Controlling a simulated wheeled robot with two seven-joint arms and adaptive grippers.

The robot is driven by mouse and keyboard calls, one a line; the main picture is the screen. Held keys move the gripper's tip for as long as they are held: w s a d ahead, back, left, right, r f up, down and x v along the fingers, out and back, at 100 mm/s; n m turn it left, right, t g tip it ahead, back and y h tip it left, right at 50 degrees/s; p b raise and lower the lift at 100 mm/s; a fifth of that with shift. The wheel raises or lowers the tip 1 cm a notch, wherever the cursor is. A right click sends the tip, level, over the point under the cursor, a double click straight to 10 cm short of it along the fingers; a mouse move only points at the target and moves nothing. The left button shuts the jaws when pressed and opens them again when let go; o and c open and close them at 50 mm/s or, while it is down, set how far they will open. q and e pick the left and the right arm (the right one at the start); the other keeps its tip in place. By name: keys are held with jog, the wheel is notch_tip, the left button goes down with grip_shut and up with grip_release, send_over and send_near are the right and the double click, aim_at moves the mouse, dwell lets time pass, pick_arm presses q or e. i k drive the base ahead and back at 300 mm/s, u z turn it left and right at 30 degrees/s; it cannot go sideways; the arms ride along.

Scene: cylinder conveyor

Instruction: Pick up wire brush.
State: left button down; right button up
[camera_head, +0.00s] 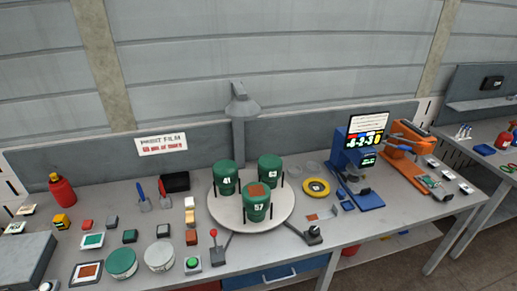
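I cannot tell for sure which item is the wire brush, because the small tools on the grey bench (335,247) are tiny here. Two upright-looking hand tools lie left of the centre, one with a blue handle (141,192) and one with a red handle (162,188). Neither of my grippers is in view, and nothing is seen being held.
A round white turntable (228,217) carries green cylinders (225,182) marked 41, 63 and 57. A red bottle (62,190) stands at left. A blue machine with a screen (366,124) and an orange device (399,149) stand at right. The bench's left half is crowded.

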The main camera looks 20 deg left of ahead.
aim_at(190, 215)
jog(key=u, duration=1.25)
